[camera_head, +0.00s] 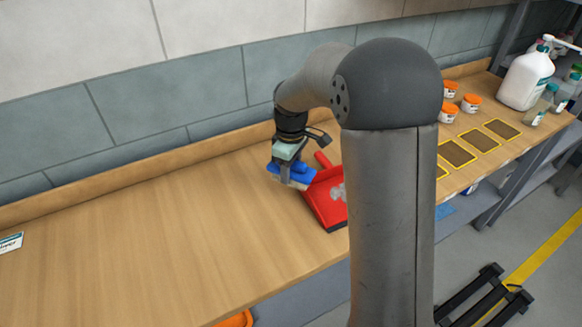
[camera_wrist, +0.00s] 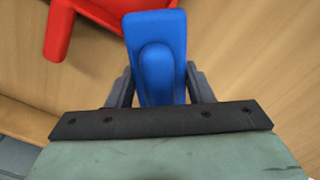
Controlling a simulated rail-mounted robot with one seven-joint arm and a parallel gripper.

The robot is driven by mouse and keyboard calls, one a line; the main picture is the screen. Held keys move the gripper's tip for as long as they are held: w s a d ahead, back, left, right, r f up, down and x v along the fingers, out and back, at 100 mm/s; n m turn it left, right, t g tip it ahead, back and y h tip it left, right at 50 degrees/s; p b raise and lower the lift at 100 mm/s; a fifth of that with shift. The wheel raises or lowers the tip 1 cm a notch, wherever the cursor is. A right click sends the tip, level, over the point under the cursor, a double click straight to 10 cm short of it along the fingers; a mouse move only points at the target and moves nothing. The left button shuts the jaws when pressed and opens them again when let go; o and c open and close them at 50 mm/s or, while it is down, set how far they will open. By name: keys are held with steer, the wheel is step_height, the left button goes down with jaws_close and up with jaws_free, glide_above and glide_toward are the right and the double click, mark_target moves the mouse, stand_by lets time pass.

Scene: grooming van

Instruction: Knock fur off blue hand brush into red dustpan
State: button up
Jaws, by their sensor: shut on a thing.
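The blue hand brush (camera_head: 302,176) is in my gripper (camera_head: 287,168), at the left edge of the red dustpan (camera_head: 322,208). In the wrist view the brush's blue back (camera_wrist: 158,50) fills the space between my two dark fingers (camera_wrist: 160,88), which are shut on it. The dustpan lies on the counter with its red handle (camera_head: 322,160) toward the wall. A grey clump of fur (camera_head: 338,192) shows in the pan. Part of the pan is hidden behind my arm. The bristle side is mostly hidden, so I cannot tell whether fur clings there.
The wooden counter (camera_head: 150,235) is clear to the left, apart from a small label card (camera_head: 11,243). A tiled wall (camera_head: 160,105) runs behind it. On the right stand orange-lidded jars (camera_head: 470,103), yellow-edged mats (camera_head: 457,154) and a white pump bottle (camera_head: 524,78).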

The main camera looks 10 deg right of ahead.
stand_by(0.4)
steer(key=shift+r+p, duration=0.9)
steer(key=shift+r, duration=0.3)
steer(key=shift+f+b, duration=0.75)
steer(key=shift+f, duration=0.45)
stand_by(0.8)
steer(key=shift+r+p, duration=2.05)
steer(key=shift+r, duration=0.9)
